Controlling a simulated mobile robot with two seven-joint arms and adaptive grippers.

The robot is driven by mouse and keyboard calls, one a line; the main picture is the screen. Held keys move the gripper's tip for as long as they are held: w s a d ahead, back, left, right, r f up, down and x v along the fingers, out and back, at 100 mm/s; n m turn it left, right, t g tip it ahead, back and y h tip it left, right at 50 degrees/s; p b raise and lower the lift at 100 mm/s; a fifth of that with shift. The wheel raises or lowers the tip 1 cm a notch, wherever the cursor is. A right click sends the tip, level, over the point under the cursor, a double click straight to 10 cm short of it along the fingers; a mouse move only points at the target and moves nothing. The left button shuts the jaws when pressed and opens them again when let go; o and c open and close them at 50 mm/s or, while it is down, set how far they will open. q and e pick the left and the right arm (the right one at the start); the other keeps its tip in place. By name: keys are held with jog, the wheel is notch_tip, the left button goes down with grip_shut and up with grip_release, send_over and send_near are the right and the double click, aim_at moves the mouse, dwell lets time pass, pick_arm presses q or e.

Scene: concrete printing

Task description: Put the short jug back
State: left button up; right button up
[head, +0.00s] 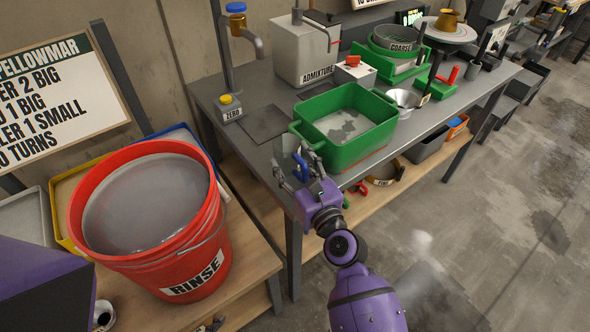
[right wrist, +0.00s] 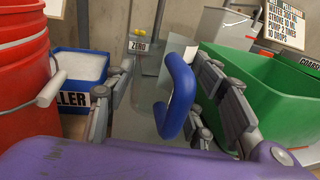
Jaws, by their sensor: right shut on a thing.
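My right gripper (head: 302,168) is at the near left corner of the grey bench, beside the green tub. It is shut on the blue handle of the short jug (head: 301,166). In the right wrist view the handle (right wrist: 180,95) stands upright between the finger pairs of my right gripper (right wrist: 165,110). The jug's body looks clear and hardly shows against the bench, so I cannot tell its contents or whether its base touches anything. My left arm shows at the lower left; a small grey part at the bottom edge may be its gripper (head: 211,325).
A green tub (head: 372,143) stands close right of the jug. A red RINSE bucket (head: 200,262) of greyish water stands left on a wooden bench. A tap with a ZERO block (head: 231,112) and an ADMIXTURE box (head: 307,52) are behind. Clear floor lies right.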

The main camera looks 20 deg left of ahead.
aim_at(291, 173)
jog(key=shift+w+a+f, duration=0.15)
jog(key=shift+w+f, duration=0.05)
jog(key=shift+f, duration=0.05)
jog(key=f, duration=0.1)
jog(key=f+b, duration=0.1)
jog(key=f, duration=0.1)
jog(key=shift+w+a+f, duration=0.1)
jog(key=shift+w+f, duration=0.15)
jog(key=shift+f, duration=0.1)
jog(key=shift+r, duration=0.15)
jog(key=shift+f+b, duration=0.2)
jog(key=shift+b, duration=0.1)
jog(key=o, duration=1.3)
jog(key=shift+o, duration=0.6)
